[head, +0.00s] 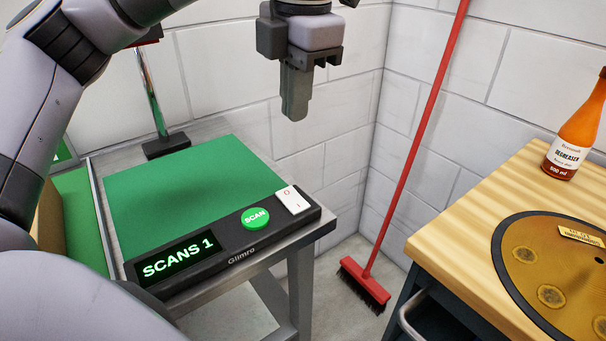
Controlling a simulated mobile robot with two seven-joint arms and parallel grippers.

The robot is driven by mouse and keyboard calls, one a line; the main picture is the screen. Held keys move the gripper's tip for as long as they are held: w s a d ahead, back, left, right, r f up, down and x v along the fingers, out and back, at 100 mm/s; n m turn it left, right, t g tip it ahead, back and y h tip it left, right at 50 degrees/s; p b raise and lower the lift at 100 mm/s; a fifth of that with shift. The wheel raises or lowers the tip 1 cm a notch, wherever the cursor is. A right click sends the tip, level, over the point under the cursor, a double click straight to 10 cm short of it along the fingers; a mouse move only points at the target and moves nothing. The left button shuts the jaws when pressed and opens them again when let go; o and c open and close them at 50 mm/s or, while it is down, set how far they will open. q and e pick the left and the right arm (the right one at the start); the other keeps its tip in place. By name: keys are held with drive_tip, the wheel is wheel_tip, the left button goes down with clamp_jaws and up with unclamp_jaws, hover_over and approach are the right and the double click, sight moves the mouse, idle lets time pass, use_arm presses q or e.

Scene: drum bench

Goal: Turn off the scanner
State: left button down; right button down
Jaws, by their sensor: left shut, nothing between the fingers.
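The scanner (190,190) is a flat unit with a green top on a grey metal bench at the left. Its black front panel carries a lit display (178,257) reading "SCANS 1", a round green SCAN button (255,217) and a white rocker switch (292,200) marked 0 and I. My left gripper (295,108) points down with its fingers together and empty. It is in the air above and behind the switch in the picture, apart from it. My right gripper is out of view.
A red broom (412,140) leans in the wall corner. A chrome post on a black base (166,145) stands behind the scanner. A gap separates the bench and table.

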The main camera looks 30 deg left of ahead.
sight(287, 193)
use_arm(q)
drive_tip(key=shift+s+a, duration=0.1)
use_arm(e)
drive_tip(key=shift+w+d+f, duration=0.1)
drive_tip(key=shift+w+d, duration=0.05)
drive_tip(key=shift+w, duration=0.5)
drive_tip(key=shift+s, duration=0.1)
